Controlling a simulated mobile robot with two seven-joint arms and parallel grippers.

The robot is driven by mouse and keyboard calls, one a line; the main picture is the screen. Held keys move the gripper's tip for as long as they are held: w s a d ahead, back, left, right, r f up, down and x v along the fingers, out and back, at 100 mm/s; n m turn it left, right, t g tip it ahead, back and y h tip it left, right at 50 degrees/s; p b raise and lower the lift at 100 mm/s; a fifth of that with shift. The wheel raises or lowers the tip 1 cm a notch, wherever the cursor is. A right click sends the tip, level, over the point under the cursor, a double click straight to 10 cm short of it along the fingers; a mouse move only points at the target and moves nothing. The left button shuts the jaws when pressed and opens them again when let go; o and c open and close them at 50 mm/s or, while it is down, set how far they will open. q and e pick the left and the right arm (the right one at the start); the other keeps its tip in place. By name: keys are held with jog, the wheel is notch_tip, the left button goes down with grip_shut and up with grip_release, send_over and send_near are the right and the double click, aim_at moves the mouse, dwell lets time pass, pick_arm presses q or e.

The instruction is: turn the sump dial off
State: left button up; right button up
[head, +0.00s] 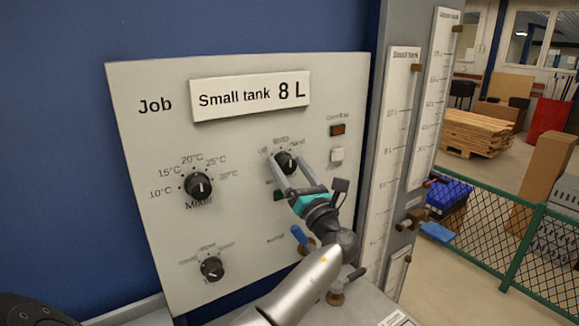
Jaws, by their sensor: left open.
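A black dial (286,161) sits on the right half of the pale panel, with small lettering above it that looks like off, auto and hand. Its lower name is covered by my gripper, so I cannot read whether it says sump. My left gripper (285,167) is open, its two grey fingers reaching up to either side of this dial. I cannot tell whether they touch it. The dial's white mark is small, and its exact setting is unclear. My right gripper is not in view.
The panel (150,130) also bears a mixer dial (199,186), a lower dial (212,269), an amber lamp (337,130) and a white button (337,155). Tall gauges (390,140) stand to the right.

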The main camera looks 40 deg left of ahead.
pick_arm(q)
grip_shut()
jog(key=n+g+b, duration=0.1)
jog(key=n+b, duration=0.1)
jog(key=n+g+b, duration=0.2)
jog(key=n+b, duration=0.1)
jog(key=n+g+y+b, duration=0.1)
jog(key=n+b, duration=0.2)
jog(key=shift+f+g, duration=0.25)
jog(key=shift+g, duration=0.05)
jog(key=shift+r+n+g+b, duration=0.1)
jog(key=shift+n+g+b, duration=0.45)
jog(key=shift+n+b, duration=0.55)
jog(key=shift+r+n+g+b, duration=0.1)
jog(key=shift+n+g+b, duration=0.5)
jog(key=shift+n, duration=0.9)
grip_release()
